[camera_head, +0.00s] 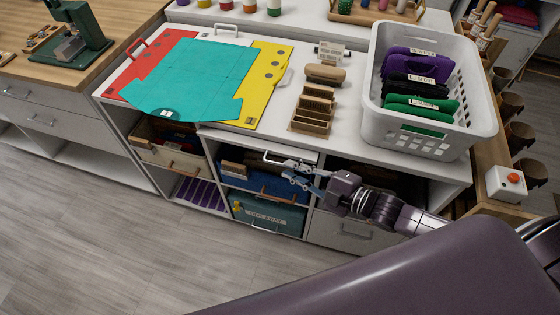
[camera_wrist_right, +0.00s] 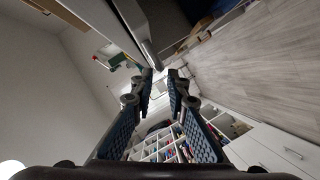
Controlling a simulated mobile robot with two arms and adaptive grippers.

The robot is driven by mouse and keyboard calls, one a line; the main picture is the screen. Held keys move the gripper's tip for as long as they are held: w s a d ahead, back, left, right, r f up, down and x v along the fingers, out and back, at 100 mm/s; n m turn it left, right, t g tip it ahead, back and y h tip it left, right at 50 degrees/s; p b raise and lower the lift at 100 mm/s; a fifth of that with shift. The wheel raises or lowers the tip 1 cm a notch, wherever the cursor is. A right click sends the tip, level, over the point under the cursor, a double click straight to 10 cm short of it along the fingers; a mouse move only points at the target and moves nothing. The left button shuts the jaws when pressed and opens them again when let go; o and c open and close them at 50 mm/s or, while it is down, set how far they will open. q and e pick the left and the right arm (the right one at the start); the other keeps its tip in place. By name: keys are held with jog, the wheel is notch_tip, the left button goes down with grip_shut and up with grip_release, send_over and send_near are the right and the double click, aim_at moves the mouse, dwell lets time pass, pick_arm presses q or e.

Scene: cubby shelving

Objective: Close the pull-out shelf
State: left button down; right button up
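The pull-out shelf (camera_head: 235,140) appears as a thin white panel just under the white countertop in the head view. Its metal handle (camera_head: 272,160) is on the front edge, partly covered by my fingers. How far the shelf stands out is hard to tell. My right gripper (camera_head: 284,172) is at the handle, with its two blue-grey fingers apart. In the right wrist view the fingertips (camera_wrist_right: 160,76) have a gap between them, and a metal bar (camera_wrist_right: 147,52) runs close by the tips. Contact with the handle cannot be made out. My left gripper is not in view.
Open floor (camera_head: 90,225) lies at left.

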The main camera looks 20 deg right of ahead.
aim_at(279, 164)
jog(key=x, duration=0.3)
jog(key=shift+w+a, duration=0.1)
jog(key=shift+w, duration=0.25)
jog(key=shift+w+a+f, duration=0.25)
jog(key=shift+w+a, duration=0.2)
jog(key=shift+w, duration=0.1)
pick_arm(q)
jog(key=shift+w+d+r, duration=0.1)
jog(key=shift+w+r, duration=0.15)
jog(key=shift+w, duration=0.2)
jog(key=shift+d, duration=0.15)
pick_arm(e)
grip_shut()
